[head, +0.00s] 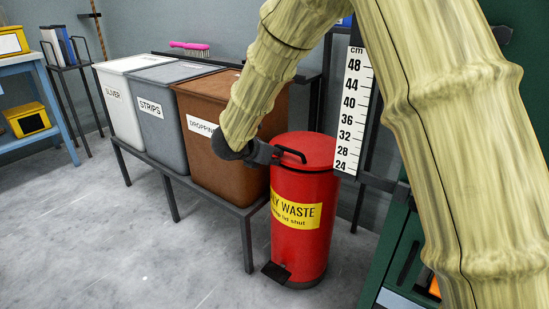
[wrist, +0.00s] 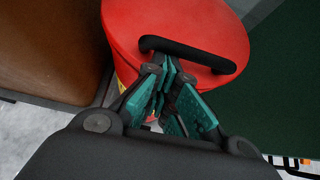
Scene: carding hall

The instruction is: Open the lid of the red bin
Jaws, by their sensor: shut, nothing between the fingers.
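The red bin (head: 298,222) stands upright on the floor in the head view, with a yellow "waste" label (head: 297,214) and a dark foot pedal (head: 277,271) at its base. Its round red lid (head: 318,147) lies flat on top and looks closed. A black bar handle (wrist: 188,53) is on the lid in the wrist view. My gripper (wrist: 168,75) is shut and empty, its teal fingertips at the near side of the handle. I cannot tell whether they touch it. In the head view my gripper (head: 274,153) is beside the lid, partly hidden by my arm.
A brown bin (head: 187,100), a grey bin (head: 155,109) and a white bin (head: 116,97) stand on a dark rack left of the red bin. A height scale (head: 353,108) stands behind it and a green cabinet (wrist: 288,85) is at its right. The floor in front is clear.

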